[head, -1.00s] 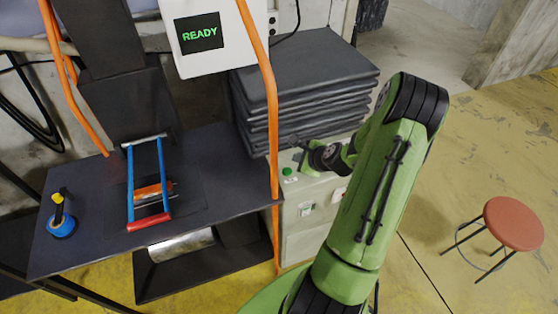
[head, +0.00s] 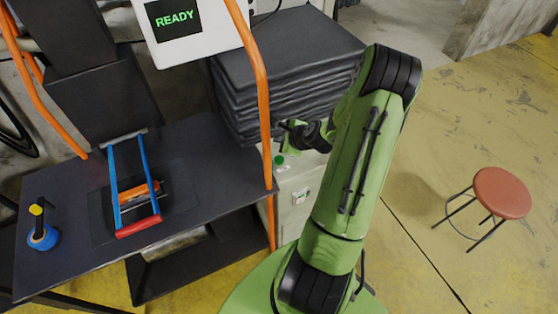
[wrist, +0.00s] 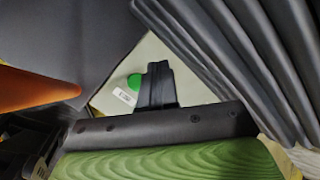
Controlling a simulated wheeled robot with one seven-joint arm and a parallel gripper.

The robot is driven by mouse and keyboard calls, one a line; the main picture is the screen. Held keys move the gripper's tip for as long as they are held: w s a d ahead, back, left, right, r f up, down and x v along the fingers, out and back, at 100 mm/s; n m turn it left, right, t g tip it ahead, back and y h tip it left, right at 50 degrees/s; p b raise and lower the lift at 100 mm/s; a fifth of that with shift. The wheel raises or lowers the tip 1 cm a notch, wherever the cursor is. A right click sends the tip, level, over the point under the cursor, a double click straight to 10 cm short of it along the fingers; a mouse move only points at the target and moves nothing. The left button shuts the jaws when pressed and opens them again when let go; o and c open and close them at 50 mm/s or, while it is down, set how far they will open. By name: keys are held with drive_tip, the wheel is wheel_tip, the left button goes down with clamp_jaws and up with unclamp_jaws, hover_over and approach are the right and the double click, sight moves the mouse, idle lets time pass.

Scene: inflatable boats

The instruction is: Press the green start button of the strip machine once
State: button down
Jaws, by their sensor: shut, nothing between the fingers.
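The green start button (head: 279,160) sits on top of a pale cabinet (head: 296,195) beside the dark bench. In the wrist view the button (wrist: 134,83) shows just left of my gripper (wrist: 158,72), with a small white label (wrist: 124,96) by it. My gripper is shut and empty. In the head view my gripper (head: 284,133) is above the button, small and partly lost against the dark stack. I cannot tell the exact gap between fingertips and button. The screen (head: 173,18) of the strip machine reads READY in green.
A stack of dark sheets (head: 290,75) stands close behind my gripper. An orange upright tube (head: 262,100) runs just left of the button. The bench (head: 200,150) carries a blue-and-red frame (head: 135,185) and a blue tape roll (head: 43,237). A red stool (head: 502,193) stands right on open floor.

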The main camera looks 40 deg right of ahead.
sight(281, 161)
wheel_tip(281, 161, down, 7)
drive_tip(key=b, duration=0.5)
drive_tip(key=shift+f, duration=0.1)
idle(1.6)
drive_tip(key=shift+f+b, duration=0.3)
drive_tip(key=shift+b, duration=0.05)
drive_tip(key=shift+f+b, duration=0.35)
drive_tip(key=shift+f, duration=0.05)
idle(0.4)
idle(0.3)
drive_tip(key=shift+r+p, duration=0.75)
drive_tip(key=shift+r, duration=0.1)
wheel_tip(281, 161, up, 5)
drive_tip(key=p, duration=0.4)
drive_tip(key=shift+r, duration=0.1)
